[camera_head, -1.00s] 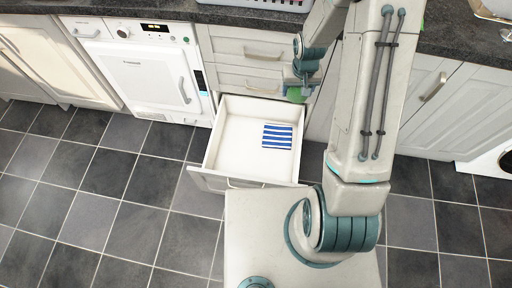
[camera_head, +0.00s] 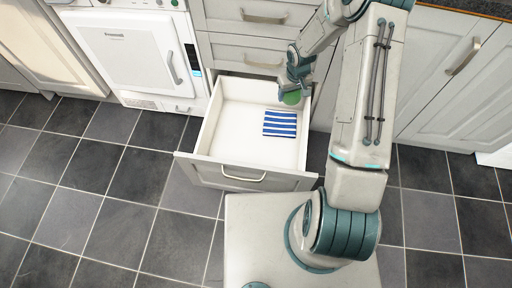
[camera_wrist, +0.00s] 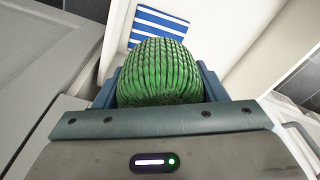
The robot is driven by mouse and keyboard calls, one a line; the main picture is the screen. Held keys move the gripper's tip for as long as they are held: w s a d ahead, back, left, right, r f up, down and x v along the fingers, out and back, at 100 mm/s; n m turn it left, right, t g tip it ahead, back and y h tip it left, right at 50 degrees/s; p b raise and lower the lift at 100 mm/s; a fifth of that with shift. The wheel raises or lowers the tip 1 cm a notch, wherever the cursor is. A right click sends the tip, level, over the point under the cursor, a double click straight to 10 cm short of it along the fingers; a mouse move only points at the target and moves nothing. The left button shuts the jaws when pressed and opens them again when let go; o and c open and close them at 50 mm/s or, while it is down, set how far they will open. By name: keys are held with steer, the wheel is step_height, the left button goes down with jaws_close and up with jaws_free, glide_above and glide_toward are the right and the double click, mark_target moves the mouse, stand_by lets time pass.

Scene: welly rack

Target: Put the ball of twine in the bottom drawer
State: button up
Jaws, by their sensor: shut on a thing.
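The ball of twine (camera_wrist: 158,75) is green and fills the middle of the wrist view, between the fingers of my gripper (camera_wrist: 160,92). In the head view my gripper (camera_head: 293,90) is shut on the ball (camera_head: 291,98), over the back right part of the bottom drawer. The bottom drawer (camera_head: 215,172) is pulled open, with a white interior. A blue and white striped cloth (camera_head: 280,124) lies flat in its right part, and it also shows beyond the ball in the wrist view (camera_wrist: 160,24). My gripper hides part of the drawer's back right corner.
Two closed drawers (camera_head: 246,52) are above the open one. A white appliance (camera_head: 128,55) stands to the left, and closed cupboard doors (camera_head: 455,70) are to the right. The drawer's left half is bare. Dark tiled floor lies in front.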

steer(key=n+b, duration=0.1)
steer(key=b, duration=1)
glide_above(283, 128)
step_height(283, 128, down, 18)
steer(key=f+b, duration=0.1)
steer(key=f, duration=0.2)
steer(key=f+b, duration=0.1)
steer(key=f, duration=0.2)
steer(key=f+b, duration=0.1)
steer(key=f, duration=0.2)
steer(key=shift+s+f+b, duration=0.35)
steer(key=shift+f+b, duration=0.5)
steer(key=shift+f, duration=0.05)
steer(key=shift+f, duration=0.1)
steer(key=o, duration=1)
steer(key=shift+o, duration=0.2)
steer(key=shift+r, duration=0.2)
